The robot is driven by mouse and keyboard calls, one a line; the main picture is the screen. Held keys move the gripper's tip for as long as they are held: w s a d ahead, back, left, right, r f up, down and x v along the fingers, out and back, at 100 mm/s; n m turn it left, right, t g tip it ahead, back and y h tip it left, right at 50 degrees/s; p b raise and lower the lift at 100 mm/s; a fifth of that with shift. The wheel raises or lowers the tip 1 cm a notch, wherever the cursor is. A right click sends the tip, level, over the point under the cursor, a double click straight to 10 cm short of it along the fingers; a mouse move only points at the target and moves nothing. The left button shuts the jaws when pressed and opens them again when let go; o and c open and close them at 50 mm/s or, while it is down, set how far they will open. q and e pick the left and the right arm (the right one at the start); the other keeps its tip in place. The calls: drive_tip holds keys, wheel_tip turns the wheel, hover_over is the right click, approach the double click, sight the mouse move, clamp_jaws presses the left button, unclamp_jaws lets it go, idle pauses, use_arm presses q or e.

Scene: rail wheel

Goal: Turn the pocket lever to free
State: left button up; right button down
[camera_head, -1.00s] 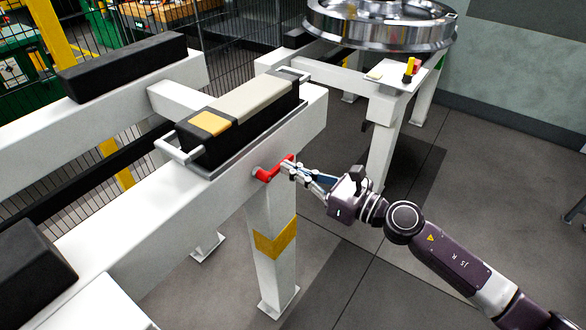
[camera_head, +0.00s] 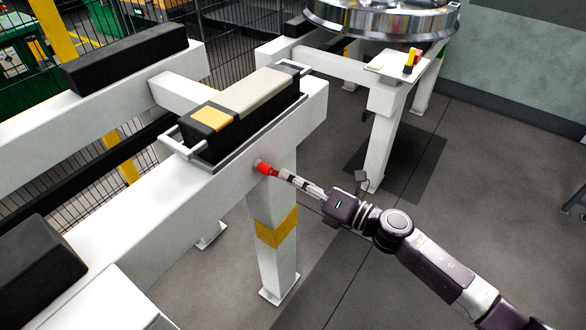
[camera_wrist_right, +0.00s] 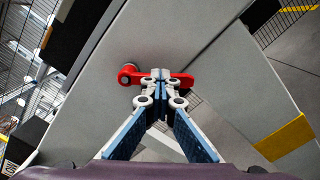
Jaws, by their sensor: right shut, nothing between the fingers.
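The red pocket lever (camera_head: 266,168) sits on the side face of the white beam, below the black block with a tan and orange top. In the wrist view the red lever (camera_wrist_right: 128,75) has a round hub at the left and an arm reaching right behind my fingertips. My right gripper (camera_head: 281,174) is shut and empty, its tips at the lever's arm and hiding its middle. The right gripper (camera_wrist_right: 160,77) also shows its two fingers meeting there; I cannot tell whether they touch the lever. My left gripper is out of view.
The white beam (camera_head: 110,228) stands on a post with a yellow band (camera_head: 276,229). A metal handle (camera_head: 178,143) sticks out at the block's near end. A large steel wheel (camera_head: 385,18) rests at the back. The floor right of the post is open.

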drive_tip(key=shift+s+a+f+m+p, duration=0.15)
drive_tip(key=shift+s+a+m+p, duration=0.4)
drive_tip(key=shift+m, duration=0.75)
drive_tip(key=shift+s+a+f+m+p, duration=0.3)
drive_tip(key=shift+m+p, duration=0.3)
drive_tip(key=shift+m, duration=0.7)
drive_tip(key=shift+s+a+f+m+p, duration=0.1)
drive_tip(key=shift+s+a+m+p, duration=0.35)
drive_tip(key=shift+m, duration=0.85)
drive_tip(key=c, duration=2.1)
unclamp_jaws()
drive_tip(key=shift+s, duration=0.1)
drive_tip(key=o, duration=0.8)
drive_tip(key=shift+w+a, duration=0.2)
drive_tip(key=shift+a, duration=0.05)
drive_tip(key=o, duration=0.9)
drive_tip(key=shift+d+f, duration=0.15)
drive_tip(key=shift+d, duration=0.1)
drive_tip(key=shift+d, duration=0.15)
